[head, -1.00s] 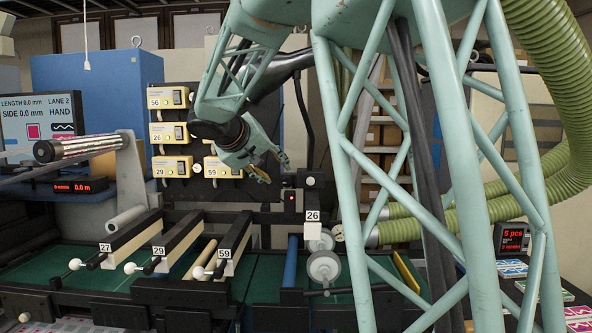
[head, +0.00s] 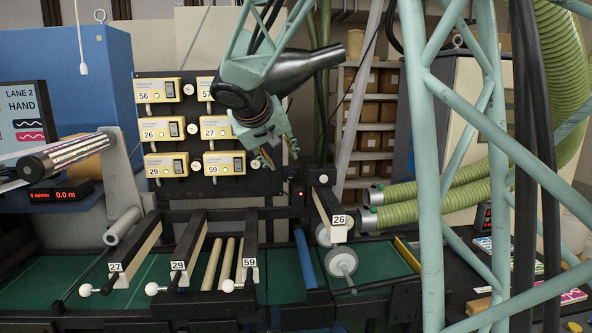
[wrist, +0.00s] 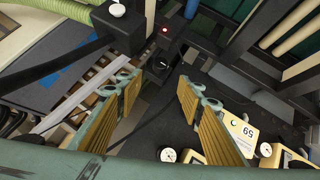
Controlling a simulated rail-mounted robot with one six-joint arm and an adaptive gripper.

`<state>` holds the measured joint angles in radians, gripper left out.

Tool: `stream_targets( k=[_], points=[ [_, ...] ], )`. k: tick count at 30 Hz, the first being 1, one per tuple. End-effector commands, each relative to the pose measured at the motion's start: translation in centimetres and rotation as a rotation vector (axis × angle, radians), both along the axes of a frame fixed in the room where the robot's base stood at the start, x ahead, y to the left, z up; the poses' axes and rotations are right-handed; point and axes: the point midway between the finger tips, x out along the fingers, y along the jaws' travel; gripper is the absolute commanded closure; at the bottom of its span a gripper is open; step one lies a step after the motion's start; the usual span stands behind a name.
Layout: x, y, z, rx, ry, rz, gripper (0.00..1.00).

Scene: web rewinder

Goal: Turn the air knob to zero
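A small black knob (wrist: 160,65) sits on a dark block in the wrist view, beyond the gap between my fingertips; its pointer setting is too small to read. A red light (wrist: 164,30) glows close to it and also shows in the head view (head: 299,193). My gripper (wrist: 160,88) is open and empty, its two ribbed fingers spread apart and clear of the knob. In the head view my gripper (head: 278,156) hangs above and slightly left of the red light, right of the control panel. I cannot make out the knob there.
A black panel (head: 184,101) carries several numbered cream controllers and small round gauges. Numbered arms with white ball ends stand over the green bed (head: 130,284). Arm 26 (head: 338,229) and green hoses (head: 440,210) are close on the right.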

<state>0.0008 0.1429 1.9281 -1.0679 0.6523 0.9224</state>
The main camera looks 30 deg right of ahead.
Motion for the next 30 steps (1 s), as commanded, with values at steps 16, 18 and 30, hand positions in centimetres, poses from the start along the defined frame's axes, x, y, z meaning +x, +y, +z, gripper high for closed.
stream_targets(
  k=[16, 18, 30],
  points=[
    [0.1, 0.0, -0.1, 0.003, 0.001, 0.001, 0.65],
    [0.2, -0.1, -0.2, 0.003, 0.001, 0.001, 0.65],
    [1.8, -1.7, -2.2, 0.002, 0.003, 0.001, 0.65]
  ],
)
